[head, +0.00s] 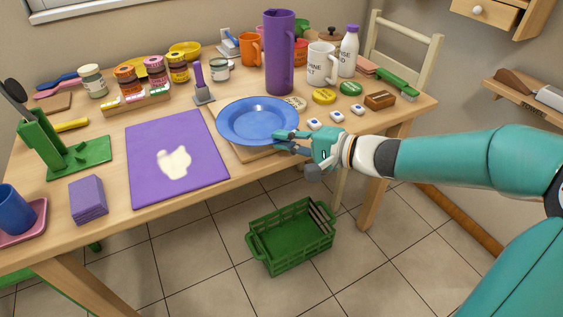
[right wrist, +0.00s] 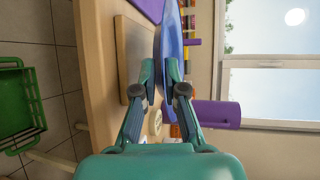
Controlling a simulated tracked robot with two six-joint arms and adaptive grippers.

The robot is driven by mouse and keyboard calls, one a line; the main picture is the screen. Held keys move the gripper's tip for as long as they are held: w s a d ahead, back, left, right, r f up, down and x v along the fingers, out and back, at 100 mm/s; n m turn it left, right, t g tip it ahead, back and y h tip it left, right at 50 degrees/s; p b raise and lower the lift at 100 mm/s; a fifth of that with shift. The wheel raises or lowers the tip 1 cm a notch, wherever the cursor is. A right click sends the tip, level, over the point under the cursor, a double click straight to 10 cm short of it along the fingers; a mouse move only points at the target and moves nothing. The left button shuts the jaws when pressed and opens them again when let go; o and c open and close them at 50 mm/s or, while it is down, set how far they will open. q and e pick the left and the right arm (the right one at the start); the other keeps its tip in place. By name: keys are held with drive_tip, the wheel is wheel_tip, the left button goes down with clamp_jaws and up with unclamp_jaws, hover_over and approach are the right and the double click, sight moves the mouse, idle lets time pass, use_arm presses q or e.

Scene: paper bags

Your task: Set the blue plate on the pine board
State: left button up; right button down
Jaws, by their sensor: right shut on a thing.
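The blue plate (head: 257,118) is held by its near right rim in my right gripper (head: 283,141), about level over the pine board. The plate's edge also shows between the fingers in the right wrist view (right wrist: 172,40). The pine board (head: 247,154) lies on the table, mostly hidden under the plate; its near edge shows. In the right wrist view the board (right wrist: 133,60) lies just below the plate. I cannot tell whether they touch. My right gripper's fingers (right wrist: 167,85) are shut on the rim. My left gripper is not in view.
A purple mat (head: 150,150) with a pale patch lies left of the plate. A tall purple jug (head: 279,50), a white mug (head: 321,63) and small lidded tubs stand behind. Small white pieces (head: 314,124) lie to the right. A green crate (head: 290,238) stands on the floor.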

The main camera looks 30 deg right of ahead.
wheel_tip(320, 180, down, 4)
drive_tip(key=shift+f+b, duration=0.1)
drive_tip(key=shift+b, duration=1.15)
drive_tip(key=c, duration=1.2)
unclamp_jaws()
drive_tip(key=shift+c, duration=0.2)
